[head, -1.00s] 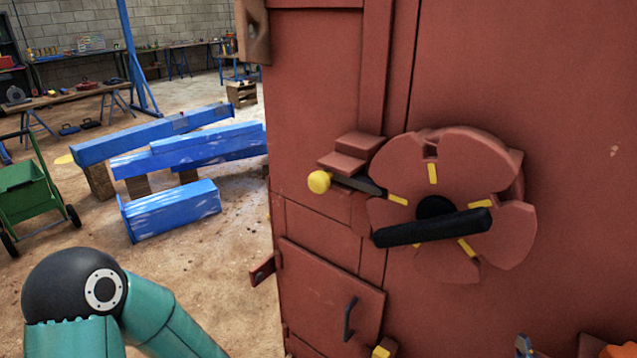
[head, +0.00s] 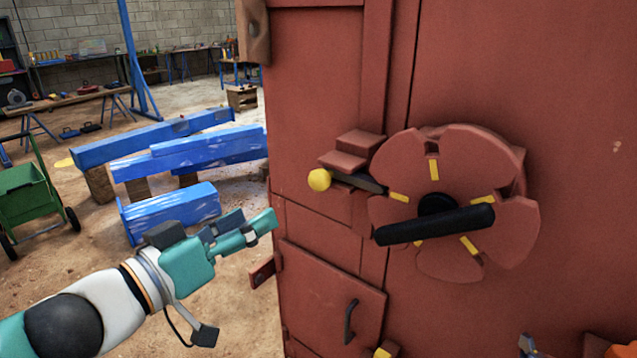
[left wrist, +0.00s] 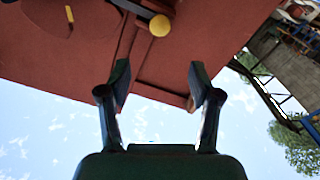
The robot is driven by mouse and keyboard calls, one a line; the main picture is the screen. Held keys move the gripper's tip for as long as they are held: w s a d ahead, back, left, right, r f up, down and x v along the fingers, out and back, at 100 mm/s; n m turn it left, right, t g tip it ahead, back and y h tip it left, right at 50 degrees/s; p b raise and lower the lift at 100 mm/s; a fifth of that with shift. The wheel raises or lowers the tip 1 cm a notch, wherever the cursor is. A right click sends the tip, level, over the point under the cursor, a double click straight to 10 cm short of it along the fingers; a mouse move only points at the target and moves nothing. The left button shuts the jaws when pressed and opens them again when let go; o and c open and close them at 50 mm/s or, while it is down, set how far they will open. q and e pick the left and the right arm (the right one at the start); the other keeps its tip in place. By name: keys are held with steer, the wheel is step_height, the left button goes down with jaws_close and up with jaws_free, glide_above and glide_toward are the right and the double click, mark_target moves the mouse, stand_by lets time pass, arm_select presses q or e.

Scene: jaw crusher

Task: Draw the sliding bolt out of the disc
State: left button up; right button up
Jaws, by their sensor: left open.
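The red notched disc (head: 455,165) is on the red crusher wall, with yellow marks at its slots and a black bar handle (head: 440,226) across its hub. The sliding bolt (head: 358,181) is a dark bar with a yellow ball knob (head: 319,180). It runs through a red block and its right end reaches the disc's left edge. My left gripper (head: 262,228) is below and left of the knob, apart from it. In the left wrist view its fingers (left wrist: 156,85) are spread and empty, with the yellow knob (left wrist: 159,25) beyond them. My right gripper cannot be made out clearly.
A red hatch with a black handle (head: 350,321) is below the bolt, and a red tab (head: 262,271) sticks out from the wall's left edge. Blue beams (head: 170,213) and a green cart (head: 30,190) stand on the floor at left. Space left of the knob is clear.

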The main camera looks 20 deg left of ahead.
arm_select(q)
steer(key=b, duration=0.2)
glide_toward(313, 183)
steer(key=x, duration=1.1)
steer(key=shift+w+d, duration=0.1)
jaws_close()
